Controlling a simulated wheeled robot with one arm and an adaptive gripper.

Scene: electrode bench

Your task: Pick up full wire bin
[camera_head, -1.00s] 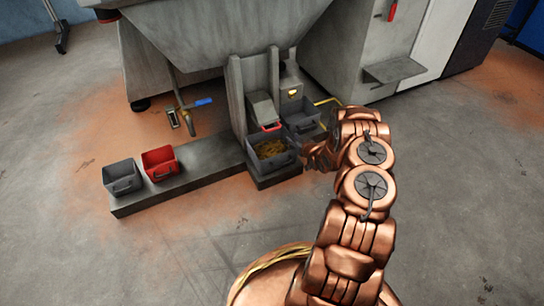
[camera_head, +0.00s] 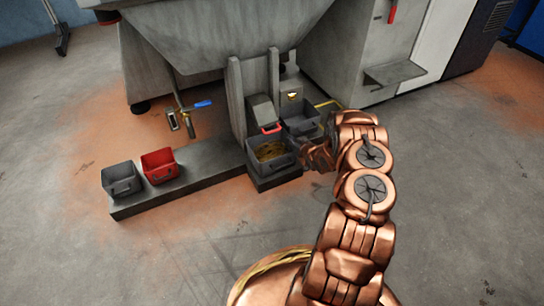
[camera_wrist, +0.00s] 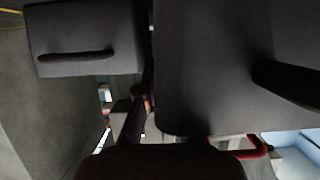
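The full wire bin (camera_head: 273,154) is a dark grey open box with brassy wire (camera_head: 270,151) inside. It sits on a low block below the chute in the head view. My gripper (camera_head: 308,155) is close against the bin's right side; its fingertips are not clearly visible and I cannot tell whether they touch. In the wrist view a large dark grey bin wall (camera_wrist: 205,70) with a black handle fills the right side, very close. A dark part covers the bottom of that view. No grip on a handle is visible.
A second grey bin (camera_head: 300,121) stands behind, under a yellow-lit outlet. A red handle (camera_head: 271,128) is at the chute just above the wire bin. A grey bin (camera_head: 121,181) and a red bin (camera_head: 160,167) stand on the ledge (camera_head: 205,179) at left. The front floor is clear.

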